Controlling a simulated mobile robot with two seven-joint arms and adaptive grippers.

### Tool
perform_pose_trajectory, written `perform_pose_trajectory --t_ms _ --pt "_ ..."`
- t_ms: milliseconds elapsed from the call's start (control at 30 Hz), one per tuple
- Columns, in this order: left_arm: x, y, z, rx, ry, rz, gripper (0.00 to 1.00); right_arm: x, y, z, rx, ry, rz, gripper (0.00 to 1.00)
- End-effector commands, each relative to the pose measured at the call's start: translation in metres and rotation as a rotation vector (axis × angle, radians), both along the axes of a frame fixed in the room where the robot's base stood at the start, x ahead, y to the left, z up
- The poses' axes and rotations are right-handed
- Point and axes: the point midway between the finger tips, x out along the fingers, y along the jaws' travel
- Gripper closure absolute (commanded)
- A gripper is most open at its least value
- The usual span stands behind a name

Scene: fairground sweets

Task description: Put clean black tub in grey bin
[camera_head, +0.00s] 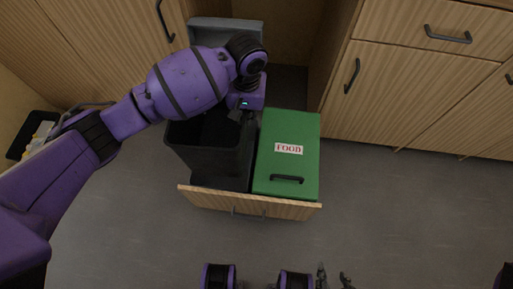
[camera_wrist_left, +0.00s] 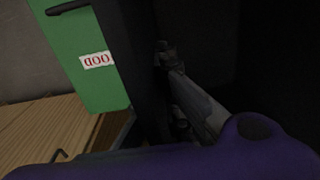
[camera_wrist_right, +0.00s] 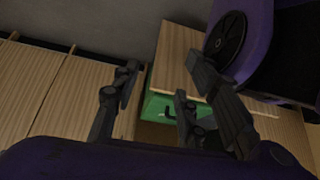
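The grey bin (camera_head: 215,162) stands open in the pulled-out drawer, left of a green bin, and its inside is very dark. My left gripper (camera_head: 240,112) points down over the grey bin's opening at its right rear side. In the left wrist view its dark fingers (camera_wrist_left: 180,95) show against the dark bin, and I cannot tell whether they are apart or hold anything. I cannot make out the clean black tub in any view. My right gripper (camera_head: 334,277) is at the bottom of the head view. In the right wrist view it (camera_wrist_right: 155,98) is open and empty.
The green bin (camera_head: 287,130) labelled FOOD has a shut lid with a black handle. The drawer front (camera_head: 250,203) sticks out into clear grey floor. Wooden cabinets (camera_head: 420,90) stand behind and right. A black tray (camera_head: 22,146) with pale contents is at far left.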

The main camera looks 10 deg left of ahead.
Motion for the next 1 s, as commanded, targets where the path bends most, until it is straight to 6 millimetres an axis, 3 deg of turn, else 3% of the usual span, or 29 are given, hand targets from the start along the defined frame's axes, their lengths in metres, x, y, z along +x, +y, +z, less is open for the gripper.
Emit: perform_pose_trajectory --t_ms 33,100,300,533,800,1000 --pt "-0.002 0.001 -0.042 0.005 0.015 -0.007 1.0 -0.012 -0.001 -0.025 0.0 0.03 -0.002 0.6" --pt "0.001 0.003 -0.072 0.006 0.015 -0.02 1.0 -0.02 -0.001 -0.048 0.0 0.054 -0.002 0.6" --pt "0.008 0.005 -0.123 0.009 0.011 -0.041 1.0 -0.013 -0.002 -0.085 0.001 0.064 0.005 0.6" --pt "0.011 0.006 -0.144 0.01 0.005 -0.046 1.0 0.001 -0.006 -0.091 -0.006 0.041 0.021 0.6" --pt "0.011 0.006 -0.185 0.011 0.007 -0.046 1.0 -0.012 -0.008 -0.114 -0.009 0.073 0.019 0.6" --pt "0.011 0.006 -0.205 0.011 0.005 -0.046 1.0 -0.015 -0.008 -0.124 -0.007 0.083 0.016 0.6"
